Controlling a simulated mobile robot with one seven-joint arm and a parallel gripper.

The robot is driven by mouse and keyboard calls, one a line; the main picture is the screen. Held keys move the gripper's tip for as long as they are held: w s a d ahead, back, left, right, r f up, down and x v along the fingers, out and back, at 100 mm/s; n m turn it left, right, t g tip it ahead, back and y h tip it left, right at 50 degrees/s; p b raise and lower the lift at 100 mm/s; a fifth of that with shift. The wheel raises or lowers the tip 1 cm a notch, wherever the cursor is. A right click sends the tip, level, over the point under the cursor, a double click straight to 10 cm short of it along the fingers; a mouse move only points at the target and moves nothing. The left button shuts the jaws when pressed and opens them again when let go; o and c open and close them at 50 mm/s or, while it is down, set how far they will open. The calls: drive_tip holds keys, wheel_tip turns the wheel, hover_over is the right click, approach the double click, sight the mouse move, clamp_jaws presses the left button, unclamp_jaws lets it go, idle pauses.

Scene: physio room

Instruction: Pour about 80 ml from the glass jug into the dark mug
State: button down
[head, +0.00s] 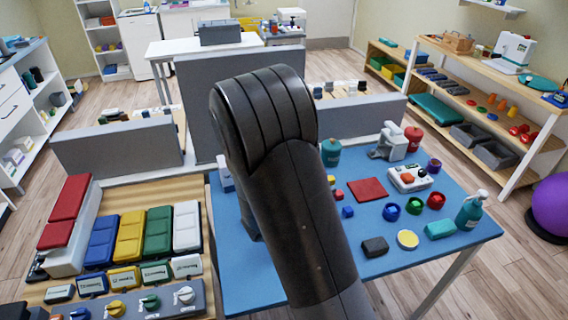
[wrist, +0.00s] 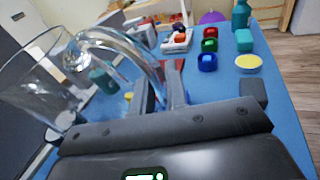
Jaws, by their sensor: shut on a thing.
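The clear glass jug (wrist: 42,92) is at the left of the wrist view, its curved handle running to the fingers. My gripper (wrist: 160,98) is shut on the handle. The jug looks see-through, and I cannot tell how much liquid it holds. In the head view my dark arm covers the middle of the blue table (head: 235,285) and hides the gripper and jug. I cannot make out the dark mug in either view; my arm may hide it.
On the table's right stand a red mat (head: 368,189), green (head: 414,206) and red (head: 436,201) cups, a dark block (head: 375,247), a yellow-topped disc (head: 407,240) and a teal pump bottle (head: 471,212). A grey partition (head: 200,110) stands behind.

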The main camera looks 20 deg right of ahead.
drive_tip(key=shift+s+d+f+m+b, duration=0.1)
drive_tip(key=shift+s+f+m+b, duration=0.2)
drive_tip(key=shift+f+m, duration=0.55)
drive_tip(key=shift+s+f+m, duration=0.15)
drive_tip(key=shift+f+m, duration=0.9)
drive_tip(key=shift+f, duration=0.15)
